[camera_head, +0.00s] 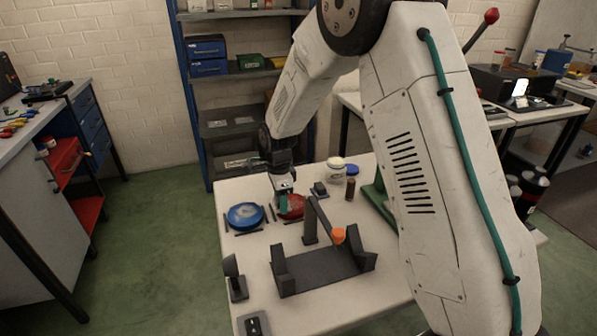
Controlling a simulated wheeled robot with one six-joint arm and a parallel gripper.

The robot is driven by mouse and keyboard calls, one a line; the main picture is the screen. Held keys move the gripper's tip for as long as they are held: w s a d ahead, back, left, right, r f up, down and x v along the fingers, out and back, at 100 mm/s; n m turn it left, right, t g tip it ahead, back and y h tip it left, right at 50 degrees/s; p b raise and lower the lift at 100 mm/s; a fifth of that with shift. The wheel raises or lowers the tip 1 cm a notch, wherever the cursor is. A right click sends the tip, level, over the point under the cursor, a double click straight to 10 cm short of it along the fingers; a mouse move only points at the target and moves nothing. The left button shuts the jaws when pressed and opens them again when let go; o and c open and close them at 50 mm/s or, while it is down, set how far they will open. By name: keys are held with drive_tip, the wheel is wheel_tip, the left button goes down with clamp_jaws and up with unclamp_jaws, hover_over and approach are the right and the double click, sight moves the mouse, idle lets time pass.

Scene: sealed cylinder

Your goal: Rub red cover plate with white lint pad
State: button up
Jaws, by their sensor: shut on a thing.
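The red cover plate (297,205) is a round red disc lying on the white table, just behind the middle fixture. My gripper (284,200) points down at its left side and covers part of it. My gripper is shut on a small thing. Teal shows at the fingertips, but I cannot make out the held thing clearly. I cannot pick out the white lint pad; it may be hidden at the fingertips. Whether the held thing touches the red plate cannot be told from here.
A blue round piece (246,216) with a pale patch lies left of the plate. A dark fixture (318,268) with an orange-tipped bar (338,236) stands in front. A white jar (336,170) and a brown bottle (350,188) stand behind right.

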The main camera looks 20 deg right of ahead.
drive_tip(key=shift+a, duration=0.2)
drive_tip(key=shift+d, duration=0.1)
drive_tip(key=shift+s+d, duration=0.15)
drive_tip(key=shift+d, duration=3.45)
drive_tip(key=shift+d+r, duration=0.1)
drive_tip(key=shift+r, duration=0.15)
wheel_tip(320, 180, up, 8)
drive_tip(key=shift+f, duration=0.25)
